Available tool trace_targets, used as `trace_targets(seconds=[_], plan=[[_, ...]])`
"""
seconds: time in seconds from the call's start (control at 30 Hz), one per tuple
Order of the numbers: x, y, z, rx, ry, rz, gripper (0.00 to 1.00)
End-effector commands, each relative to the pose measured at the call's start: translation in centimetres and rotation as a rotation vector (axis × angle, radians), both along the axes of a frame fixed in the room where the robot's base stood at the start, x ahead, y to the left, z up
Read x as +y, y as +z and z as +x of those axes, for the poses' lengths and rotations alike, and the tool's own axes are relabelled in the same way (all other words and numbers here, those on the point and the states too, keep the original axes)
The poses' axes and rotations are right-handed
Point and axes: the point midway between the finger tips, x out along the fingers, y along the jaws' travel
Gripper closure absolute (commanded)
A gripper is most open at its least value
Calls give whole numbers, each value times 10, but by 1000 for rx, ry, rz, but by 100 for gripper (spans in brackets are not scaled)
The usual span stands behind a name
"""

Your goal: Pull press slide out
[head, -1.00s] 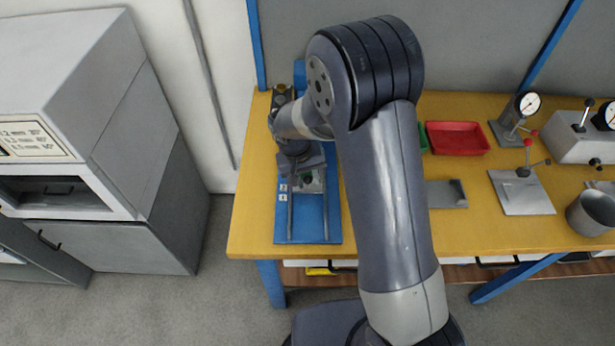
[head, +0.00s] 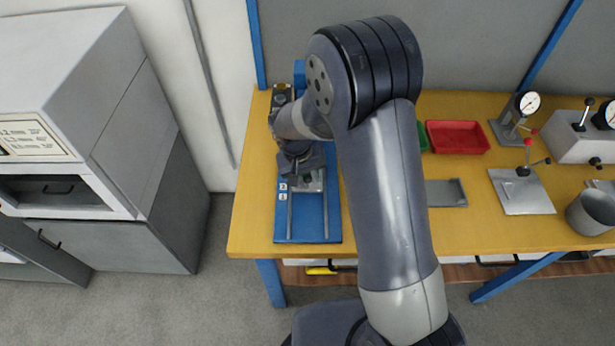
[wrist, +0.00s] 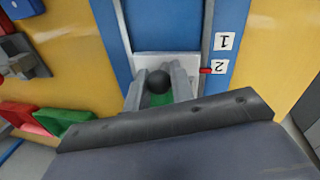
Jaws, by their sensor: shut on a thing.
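The press slide shows as a pale plate (wrist: 190,62) on the blue press base (wrist: 165,25) in the wrist view. A red pointer (wrist: 205,71) at the slide's edge lies beside the label 2 (wrist: 219,66); the label 1 (wrist: 225,41) is farther along the rail. In the head view the slide plate (head: 312,181) is partly under my gripper, and bare rails run in front of it.
The blue base stands at the left end of the yellow bench (head: 390,232). A red tray (head: 457,137), a grey plate (head: 446,193), a lever fixture (head: 524,190) and a metal cup (head: 592,212) are to the right. A grey cabinet (head: 100,150) stands left, apart from the bench.

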Motion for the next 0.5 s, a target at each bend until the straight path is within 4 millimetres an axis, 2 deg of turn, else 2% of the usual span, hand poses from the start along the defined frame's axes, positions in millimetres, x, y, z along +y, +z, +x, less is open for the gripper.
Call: trace_targets(seconds=[0.17,0.5], plan=[[2,-1,-23,-1,4,1,100],[6,-1,-103,-3,5,2,100]])
